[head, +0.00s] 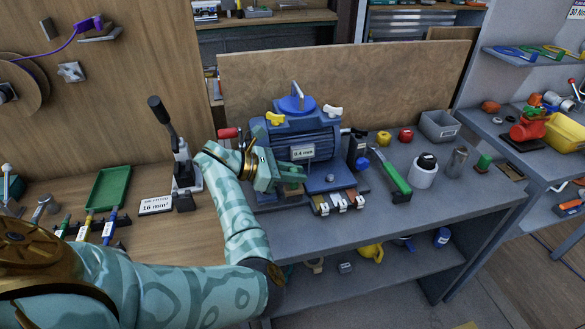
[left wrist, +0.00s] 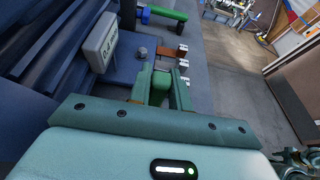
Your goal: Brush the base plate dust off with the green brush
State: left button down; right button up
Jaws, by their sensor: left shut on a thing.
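The blue motor (head: 300,140) with a "0.4 mm/s" type tag stands on its blue base plate (head: 333,181) on the grey bench. My left gripper (head: 292,174) is at the front left of the motor, low over the base plate. It is shut on a green piece, seemingly the green brush (left wrist: 161,82), which shows between the fingers in the left wrist view. The fingers hide most of it, and its bristles cannot be made out. The base plate also shows in the left wrist view (left wrist: 124,68), with a bolt. Dust is too fine to tell. My right gripper is not in view.
A black-handled lever press (head: 172,150) stands left of my arm.

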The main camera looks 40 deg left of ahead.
pick_arm(q)
notch_tip(320, 180, up, 7)
jog(key=p, duration=0.4)
jog(key=shift+s, duration=0.1)
jog(key=shift+f, duration=0.1)
dwell(0.5)
